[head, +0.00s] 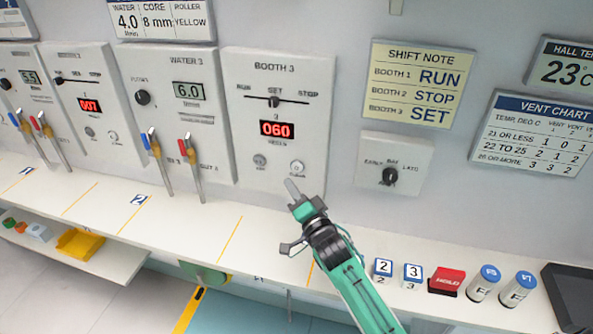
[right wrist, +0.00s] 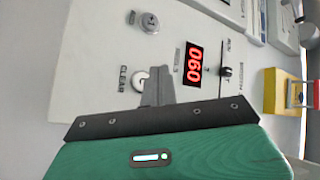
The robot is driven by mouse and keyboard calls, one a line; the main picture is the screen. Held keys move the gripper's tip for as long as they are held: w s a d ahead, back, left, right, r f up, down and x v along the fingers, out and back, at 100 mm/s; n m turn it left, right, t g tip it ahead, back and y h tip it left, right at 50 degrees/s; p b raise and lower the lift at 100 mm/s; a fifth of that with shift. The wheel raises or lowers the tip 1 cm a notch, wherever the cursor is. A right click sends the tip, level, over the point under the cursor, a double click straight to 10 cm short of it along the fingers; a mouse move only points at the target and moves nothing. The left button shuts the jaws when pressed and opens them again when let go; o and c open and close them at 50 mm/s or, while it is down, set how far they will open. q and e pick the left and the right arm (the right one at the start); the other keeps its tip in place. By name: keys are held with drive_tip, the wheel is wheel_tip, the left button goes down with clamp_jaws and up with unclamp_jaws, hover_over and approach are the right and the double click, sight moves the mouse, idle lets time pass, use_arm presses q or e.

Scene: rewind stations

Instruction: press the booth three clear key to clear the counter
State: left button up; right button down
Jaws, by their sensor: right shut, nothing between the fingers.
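My left gripper is not in view.
A grey key (head: 260,161) sits left of the clear key. The water 3 panel (head: 188,70) with red and blue levers is to the left. The dial box (head: 394,162) is to the right. Numbered blocks, a red HOLD block (head: 446,281) and cylinders stand on the ledge.

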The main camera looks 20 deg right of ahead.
sight(292, 165)
drive_tip(key=w+d, duration=0.2)
drive_tip(key=w, duration=0.1)
drive_tip(key=shift+d, duration=0.1)
drive_tip(key=shift+w+r, duration=0.1)
idle(2.0)
drive_tip(key=shift+w+d, duration=0.2)
drive_tip(key=shift+w, duration=0.1)
drive_tip(key=shift+w+d, duration=0.25)
drive_tip(key=shift+w, duration=0.05)
idle(0.6)
drive_tip(key=shift+s+a, duration=0.1)
drive_tip(key=shift+s, duration=0.05)
idle(0.3)
drive_tip(key=shift+s+a+p, duration=0.35)
drive_tip(key=shift+s+p, duration=0.1)
drive_tip(key=shift+s, duration=0.1)
